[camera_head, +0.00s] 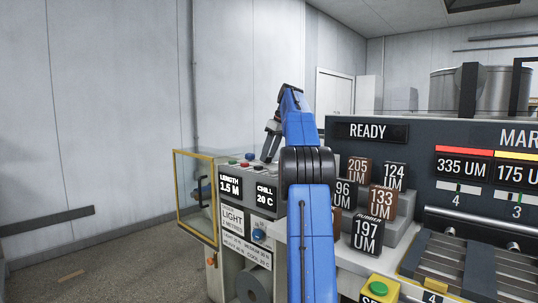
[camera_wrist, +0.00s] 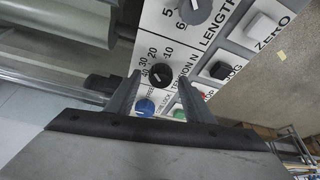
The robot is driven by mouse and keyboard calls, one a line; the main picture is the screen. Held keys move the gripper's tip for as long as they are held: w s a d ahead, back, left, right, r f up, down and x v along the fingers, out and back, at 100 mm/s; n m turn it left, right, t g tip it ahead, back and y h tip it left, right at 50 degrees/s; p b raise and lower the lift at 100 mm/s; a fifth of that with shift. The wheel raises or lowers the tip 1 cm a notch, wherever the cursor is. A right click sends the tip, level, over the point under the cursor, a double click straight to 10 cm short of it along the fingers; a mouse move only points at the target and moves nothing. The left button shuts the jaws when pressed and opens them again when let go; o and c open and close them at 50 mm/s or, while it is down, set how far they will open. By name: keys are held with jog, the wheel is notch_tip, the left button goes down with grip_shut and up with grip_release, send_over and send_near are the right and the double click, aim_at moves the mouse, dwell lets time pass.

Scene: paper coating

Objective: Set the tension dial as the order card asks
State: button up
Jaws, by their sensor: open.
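The tension dial (camera_wrist: 161,75) is a round black knob beside the "TENSION N" label, with marks 10 to 40 around it. Its pointer setting is too small to tell. My open gripper (camera_wrist: 160,82) has its two fingers on either side of the dial in the wrist view; contact cannot be told. In the head view my gripper (camera_head: 271,143) is over the top of the control cabinet, and the dial is not clearly visible. A white card (camera_head: 232,222) on the cabinet front reads "LIGHT" and "2 METERS". A smaller-print sign (camera_head: 246,250) lies below it.
A length dial (camera_wrist: 195,9), a black jog button (camera_wrist: 221,69), a white zero button (camera_wrist: 262,27) and a blue button (camera_wrist: 145,106) surround the tension dial. Displays (camera_head: 231,187) show 1.5 M and 20 C. A yellow-framed guard (camera_head: 197,199) stands left; numbered blocks (camera_head: 366,233) stand right.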

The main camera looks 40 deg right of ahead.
jog(key=shift+r, duration=0.1)
jog(key=v, duration=0.7)
jog(key=shift+s+r, duration=0.1)
dwell(0.4)
